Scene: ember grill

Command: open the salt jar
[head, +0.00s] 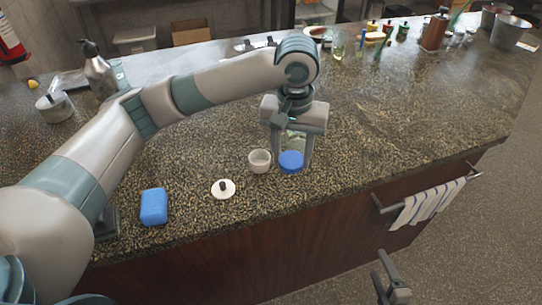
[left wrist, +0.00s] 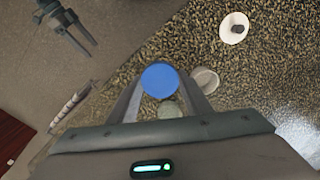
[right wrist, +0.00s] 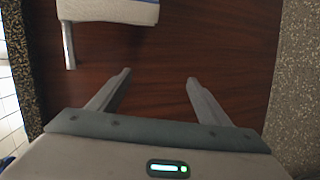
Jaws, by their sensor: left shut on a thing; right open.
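My left gripper (head: 292,160) points down over the counter and is shut on a round blue lid (head: 291,161), which also shows between its fingers in the left wrist view (left wrist: 160,80). A pale greenish jar (left wrist: 170,109) shows next to the lid, partly hidden by the gripper; I cannot tell whether the lid touches it. A small open white pot (head: 260,161) stands just left of the lid. A white lid with a dark knob (head: 223,189) lies on the counter further left. My right gripper (right wrist: 158,80) is open and empty, low in front of the counter.
A blue block (head: 153,206) lies near the counter's front edge. A striped towel (head: 428,204) hangs on a rail at the counter front, near my right gripper. Bottles and pots stand at the back. The counter right of my left gripper is clear.

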